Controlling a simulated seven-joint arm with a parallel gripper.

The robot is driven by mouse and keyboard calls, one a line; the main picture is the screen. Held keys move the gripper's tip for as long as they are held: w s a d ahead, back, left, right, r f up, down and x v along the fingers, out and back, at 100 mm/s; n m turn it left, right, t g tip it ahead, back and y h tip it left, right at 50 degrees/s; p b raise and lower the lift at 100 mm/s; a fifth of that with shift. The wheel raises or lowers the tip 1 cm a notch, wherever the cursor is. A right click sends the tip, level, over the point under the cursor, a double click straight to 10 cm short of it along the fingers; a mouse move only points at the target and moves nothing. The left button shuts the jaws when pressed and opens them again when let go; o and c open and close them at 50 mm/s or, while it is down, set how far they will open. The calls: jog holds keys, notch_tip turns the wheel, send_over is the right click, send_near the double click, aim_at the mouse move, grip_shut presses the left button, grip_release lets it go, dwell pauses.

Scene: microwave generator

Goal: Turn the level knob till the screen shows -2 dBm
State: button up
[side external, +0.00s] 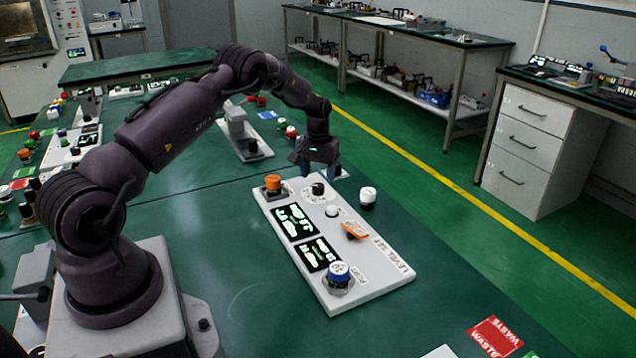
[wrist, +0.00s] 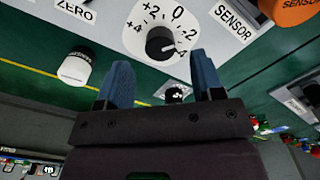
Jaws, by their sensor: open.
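The level knob (wrist: 160,42) is black and sits on a white round dial marked from +4 through 0 to the minus side. Its white pointer line points to the lower right, toward the minus end, close to the last mark. In the side view the knob (side external: 318,189) stands near the far end of the white panel (side external: 385,268) labelled LEVEL SET. Two dark screens (side external: 293,221) (side external: 319,254) show light digits too small to read surely. My gripper (wrist: 157,78) is open and empty, with its blue fingers beside the knob, not around it.
An orange lever (side external: 354,230) and blue-white knob (side external: 339,273) are on the panel. A white-topped knob (side external: 368,196) stands just beyond its right edge.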

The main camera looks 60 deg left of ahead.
aim_at(318, 185)
notch_tip(318, 185, up, 9)
dwell(0.5)
jog(key=s+d+r+m+t, duration=0.2)
jog(key=s+d+r+m, duration=0.1)
jog(key=s+d+r, duration=0.3)
jog(key=s+d+r+m+t, duration=0.1)
jog(key=s+d+r+m, duration=0.1)
jog(key=s+d+r, duration=0.5)
jog(key=s+d+r+m+t, duration=0.2)
jog(key=s+d+r, duration=0.4)
jog(key=s+d, duration=0.7)
jog(key=shift+s+d+r+m+t, duration=0.25)
jog(key=shift+d+m, duration=0.55)
jog(key=shift+d, duration=0.95)
jog(key=shift+f, duration=0.1)
